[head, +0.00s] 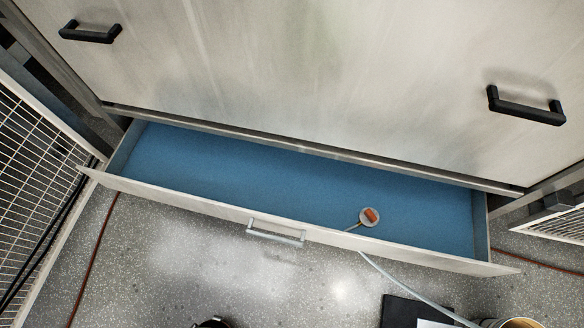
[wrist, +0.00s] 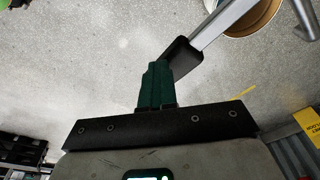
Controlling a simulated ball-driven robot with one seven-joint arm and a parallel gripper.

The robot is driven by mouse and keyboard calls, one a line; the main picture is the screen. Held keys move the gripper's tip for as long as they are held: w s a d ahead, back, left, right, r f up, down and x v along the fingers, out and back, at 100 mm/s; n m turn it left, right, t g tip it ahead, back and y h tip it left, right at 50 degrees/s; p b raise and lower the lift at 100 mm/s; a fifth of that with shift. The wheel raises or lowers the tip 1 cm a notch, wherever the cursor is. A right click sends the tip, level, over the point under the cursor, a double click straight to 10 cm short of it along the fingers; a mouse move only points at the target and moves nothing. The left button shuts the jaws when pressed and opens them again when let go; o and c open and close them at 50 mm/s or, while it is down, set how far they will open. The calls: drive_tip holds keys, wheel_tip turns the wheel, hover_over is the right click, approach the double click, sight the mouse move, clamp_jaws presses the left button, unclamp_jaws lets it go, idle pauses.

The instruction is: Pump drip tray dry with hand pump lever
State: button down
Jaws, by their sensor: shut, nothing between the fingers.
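The drip tray (head: 160,204) is a wide drawer, pulled out below the washer's pale front panel. A blue layer, looking like water, covers its floor. A small round float or strainer with an orange block (head: 370,216) sits in it near the front. A pale hose (head: 400,281) runs from the tray's front edge down to the lower right. In the wrist view, the pump lever (wrist: 212,34) is a light grey bar with a black grip (wrist: 182,59). My gripper (wrist: 156,68) has green fingers, shut and empty, with tips beside the black grip; I cannot tell whether they touch.
A bucket (head: 515,323) shows at the lower right, beside a black mat (head: 397,309) with a white sheet. The tray has a grey handle (head: 275,232). Mesh panels (head: 35,165) stand on both sides. A yellow sign (wrist: 313,125) is at the wrist view's right. The floor before the tray is mostly clear.

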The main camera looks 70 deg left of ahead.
drive_tip(key=shift+r, duration=0.1)
wheel_tip(320, 180, up, 9)
drive_tip(key=p, duration=0.8)
idle(0.4)
idle(0.4)
